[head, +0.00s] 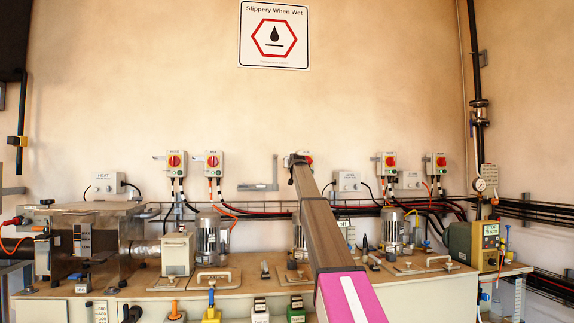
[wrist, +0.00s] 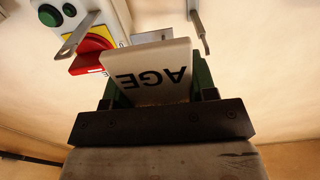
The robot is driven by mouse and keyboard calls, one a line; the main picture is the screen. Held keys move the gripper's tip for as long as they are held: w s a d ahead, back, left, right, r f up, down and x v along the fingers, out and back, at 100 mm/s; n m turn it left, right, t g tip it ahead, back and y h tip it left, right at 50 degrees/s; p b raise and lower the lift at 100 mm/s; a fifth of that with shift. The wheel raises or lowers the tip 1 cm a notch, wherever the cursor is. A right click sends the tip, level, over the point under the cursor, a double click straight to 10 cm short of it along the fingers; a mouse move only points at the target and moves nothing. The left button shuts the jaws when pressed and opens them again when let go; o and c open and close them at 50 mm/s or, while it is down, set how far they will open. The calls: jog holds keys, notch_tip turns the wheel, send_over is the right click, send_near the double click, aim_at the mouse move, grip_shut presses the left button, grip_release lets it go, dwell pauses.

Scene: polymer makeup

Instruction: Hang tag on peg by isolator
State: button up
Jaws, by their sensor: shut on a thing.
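My gripper (wrist: 155,85) is shut on a white tag (wrist: 150,72) that bears the letters "AGE", upside down in the wrist view. The green fingers grip its two sides. Just beyond the tag is an isolator (wrist: 92,50) with a red knob on a yellow plate and a green button; the tag hides part of it. A grey metal piece (wrist: 76,38) crosses in front of the isolator. A thin metal peg or bracket (wrist: 201,35) shows to its right, apart from the tag. In the head view my gripper (head: 297,160) largely hides this isolator (head: 308,156).
Other isolators stand on the wall at left (head: 175,162) and right (head: 389,163). A grey bracket (head: 260,181) is left of my gripper. Cables run below. The bench (head: 240,277) holds motors (head: 206,236) and fixtures. The wall above is clear apart from a sign (head: 274,35).

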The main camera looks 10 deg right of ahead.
jog(key=w+f, duration=0.1)
jog(key=w, duration=0.8)
jog(key=shift+f, duration=0.35)
dwell(0.9)
jog(key=shift+w, duration=0.1)
dwell(0.4)
jog(key=o, duration=1)
jog(key=s, duration=1)
jog(key=shift+s, duration=0.5)
